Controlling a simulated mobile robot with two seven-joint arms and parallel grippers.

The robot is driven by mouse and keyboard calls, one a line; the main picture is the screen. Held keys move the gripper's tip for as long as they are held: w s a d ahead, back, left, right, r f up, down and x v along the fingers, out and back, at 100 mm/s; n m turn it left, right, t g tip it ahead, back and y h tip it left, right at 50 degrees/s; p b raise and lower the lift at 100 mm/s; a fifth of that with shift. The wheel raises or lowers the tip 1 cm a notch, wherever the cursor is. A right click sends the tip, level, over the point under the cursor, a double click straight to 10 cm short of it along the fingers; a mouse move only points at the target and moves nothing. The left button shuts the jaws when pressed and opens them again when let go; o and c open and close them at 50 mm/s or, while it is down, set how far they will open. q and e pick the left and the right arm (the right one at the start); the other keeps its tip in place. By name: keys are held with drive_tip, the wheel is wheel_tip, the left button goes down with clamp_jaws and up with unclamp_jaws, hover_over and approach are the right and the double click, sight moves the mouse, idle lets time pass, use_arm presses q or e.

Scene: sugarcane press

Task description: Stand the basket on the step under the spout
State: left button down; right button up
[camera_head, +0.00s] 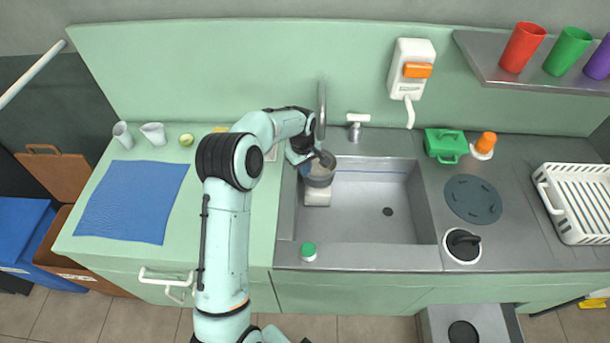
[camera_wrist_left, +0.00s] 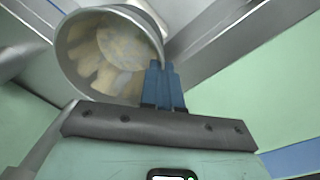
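The basket (camera_head: 321,174) is a small grey round vessel with pale pieces inside. In the head view it is upright or nearly so at the left end of the sink. It overlaps the back of the cream block that looks like the step (camera_head: 317,198); I cannot tell whether it touches it. The metal spout (camera_head: 321,105) rises just behind. My left gripper (camera_head: 308,166) is at the basket's left rim. In the left wrist view its blue fingers (camera_wrist_left: 164,85) are close together on the rim of the basket (camera_wrist_left: 82,60). My right gripper is not in view.
The sink (camera_head: 375,225) is clear to the right of the step. A green-capped item (camera_head: 308,251) stands at its front left edge. A small tap (camera_head: 357,122) stands behind the sink. A white wall unit (camera_head: 408,80) hangs above. A green box (camera_head: 445,146) sits on the right.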

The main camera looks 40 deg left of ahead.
sight(305, 181)
use_arm(q)
drive_tip(key=f, duration=0.5)
drive_tip(key=shift+w+a+p, duration=0.2)
drive_tip(key=shift+w+p, duration=0.1)
drive_tip(key=shift+w, duration=0.05)
drive_tip(key=shift+w+f, duration=0.15)
drive_tip(key=shift+f, duration=0.2)
drive_tip(key=c, duration=1.4)
unclamp_jaws()
drive_tip(key=shift+o, duration=0.2)
wheel_tip(305, 181, up, 12)
drive_tip(key=s, duration=0.1)
drive_tip(key=shift+r, duration=0.25)
drive_tip(key=shift+s+f, duration=0.1)
